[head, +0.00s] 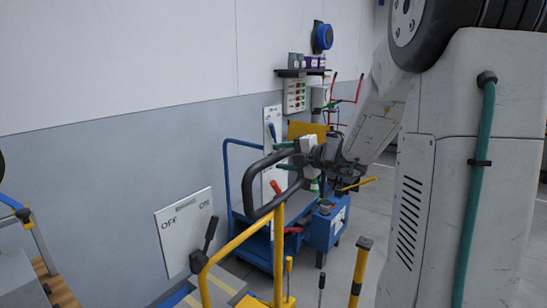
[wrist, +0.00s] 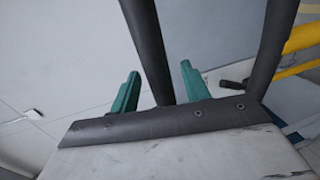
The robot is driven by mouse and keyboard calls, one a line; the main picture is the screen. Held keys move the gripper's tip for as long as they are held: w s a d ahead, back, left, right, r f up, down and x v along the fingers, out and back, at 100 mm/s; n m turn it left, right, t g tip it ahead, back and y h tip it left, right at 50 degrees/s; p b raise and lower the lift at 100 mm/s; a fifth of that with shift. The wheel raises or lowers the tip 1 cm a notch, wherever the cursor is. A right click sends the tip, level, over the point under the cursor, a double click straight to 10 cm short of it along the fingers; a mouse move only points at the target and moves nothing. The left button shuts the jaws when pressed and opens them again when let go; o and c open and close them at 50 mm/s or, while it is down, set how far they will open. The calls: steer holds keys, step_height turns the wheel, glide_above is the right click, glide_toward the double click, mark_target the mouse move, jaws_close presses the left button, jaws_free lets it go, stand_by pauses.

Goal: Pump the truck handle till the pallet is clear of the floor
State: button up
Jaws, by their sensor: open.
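The truck handle (head: 249,190) is a black loop near the middle of the head view, with a red lever beside it. In the wrist view its dark bars (wrist: 150,45) run up from near my gripper. My gripper (head: 299,164) is at the right end of the loop, its green fingers apart. In the wrist view my gripper (wrist: 160,88) has one handle bar between its open fingers; I cannot tell whether they touch it. A wooden pallet edge (head: 62,290) shows at the lower left under a grey load. Its clearance from the floor is hidden.
An OFF/ON lever panel (head: 185,230) is on the left wall. A yellow post (head: 359,268) stands at lower right. Some floor beyond the post is clear.

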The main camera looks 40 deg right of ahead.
steer(key=shift+x, duration=1.6)
